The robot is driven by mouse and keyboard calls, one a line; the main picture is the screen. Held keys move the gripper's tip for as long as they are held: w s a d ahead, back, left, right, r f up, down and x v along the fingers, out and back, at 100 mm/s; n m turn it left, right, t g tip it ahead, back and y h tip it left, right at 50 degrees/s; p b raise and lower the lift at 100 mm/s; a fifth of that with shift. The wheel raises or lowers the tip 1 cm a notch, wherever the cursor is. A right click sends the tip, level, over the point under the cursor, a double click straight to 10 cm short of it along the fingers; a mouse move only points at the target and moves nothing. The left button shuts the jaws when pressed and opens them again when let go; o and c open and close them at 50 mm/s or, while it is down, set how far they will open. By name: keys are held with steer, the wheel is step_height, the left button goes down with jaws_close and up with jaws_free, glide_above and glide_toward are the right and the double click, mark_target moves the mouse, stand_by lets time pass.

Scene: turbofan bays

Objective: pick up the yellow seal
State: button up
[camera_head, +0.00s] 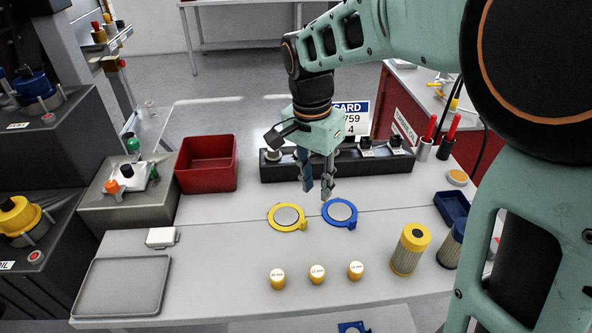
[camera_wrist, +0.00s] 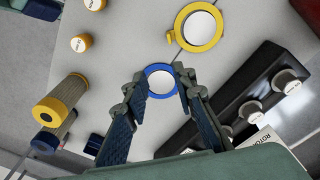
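The yellow seal (camera_head: 302,226), a flat ring with a small tab and a pale middle, lies on the light worktop. It also shows at the top of the wrist view (camera_wrist: 181,28), beyond my fingertips. A similar blue seal (camera_head: 351,224) lies just to its right. My gripper (camera_head: 316,191) points down above the worktop, behind the two seals in the head view. Its fingers are apart with nothing between them. In the wrist view the blue seal (camera_wrist: 149,75) appears between my fingertips (camera_wrist: 159,76), with the yellow seal outside them.
A black block with several sockets (camera_head: 278,171) stands behind my gripper, beside a red bin (camera_head: 207,163). A yellow-topped filter (camera_head: 409,250) stands to the right, and a grey tray (camera_head: 122,286) lies front left.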

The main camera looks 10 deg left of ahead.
steer(key=a, duration=0.3)
glide_above(304, 221)
steer(key=a, duration=0.1)
steer(key=shift+y, duration=0.4)
steer(key=f, duration=0.5)
steer(key=shift+s+f, duration=0.1)
steer(key=shift+s, duration=0.1)
steer(key=f, duration=0.2)
steer(key=d+f, duration=0.1)
steer(key=f, duration=0.1)
steer(key=shift+w+f, duration=0.2)
steer(key=shift+f, duration=0.15)
steer(key=shift+f+p, duration=0.3)
steer(key=shift+f, duration=0.15)
jaws_close()
